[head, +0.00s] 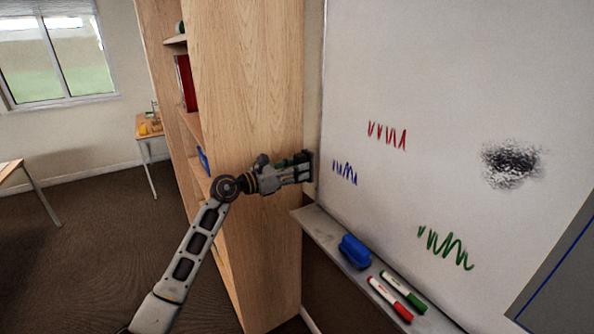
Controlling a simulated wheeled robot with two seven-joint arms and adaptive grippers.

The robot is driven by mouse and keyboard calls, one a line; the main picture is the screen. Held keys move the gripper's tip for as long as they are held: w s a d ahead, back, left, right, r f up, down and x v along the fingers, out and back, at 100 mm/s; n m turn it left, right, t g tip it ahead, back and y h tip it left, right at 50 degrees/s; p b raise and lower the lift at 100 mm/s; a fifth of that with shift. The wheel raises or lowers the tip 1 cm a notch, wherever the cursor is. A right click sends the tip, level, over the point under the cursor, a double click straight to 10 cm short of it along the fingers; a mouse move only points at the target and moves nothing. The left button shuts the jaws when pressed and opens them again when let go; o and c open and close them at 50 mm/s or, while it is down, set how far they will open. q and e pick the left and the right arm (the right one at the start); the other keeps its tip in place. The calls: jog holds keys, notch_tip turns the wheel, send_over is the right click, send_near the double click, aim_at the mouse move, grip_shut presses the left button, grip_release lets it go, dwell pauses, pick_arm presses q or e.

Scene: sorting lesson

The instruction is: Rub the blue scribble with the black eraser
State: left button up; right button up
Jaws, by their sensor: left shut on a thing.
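The blue scribble (345,172) is on the left part of the whiteboard (430,60), close to its left edge. My left gripper (304,168) is shut on the black eraser (310,165), just left of the scribble. The eraser is partly hidden by the fingers and sits by the board's left edge. I cannot tell whether it touches the board. The blue scribble is in plain view, and the eraser is apart from it. My right gripper is not in view.
A red scribble (387,136), a green scribble (445,248) and a black smudge (512,163) are also on the board. The tray (325,232) below holds a blue eraser (355,251), a red marker (390,299) and a green marker (404,291). A wooden bookcase (250,90) stands close behind my left arm.

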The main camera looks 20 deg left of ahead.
pick_arm(q)
jog(key=shift+w+d, duration=0.1)
jog(key=shift+w, duration=0.1)
jog(key=shift+w+d, duration=0.45)
jog(key=shift+w, duration=0.1)
jog(key=shift+x, duration=2.05)
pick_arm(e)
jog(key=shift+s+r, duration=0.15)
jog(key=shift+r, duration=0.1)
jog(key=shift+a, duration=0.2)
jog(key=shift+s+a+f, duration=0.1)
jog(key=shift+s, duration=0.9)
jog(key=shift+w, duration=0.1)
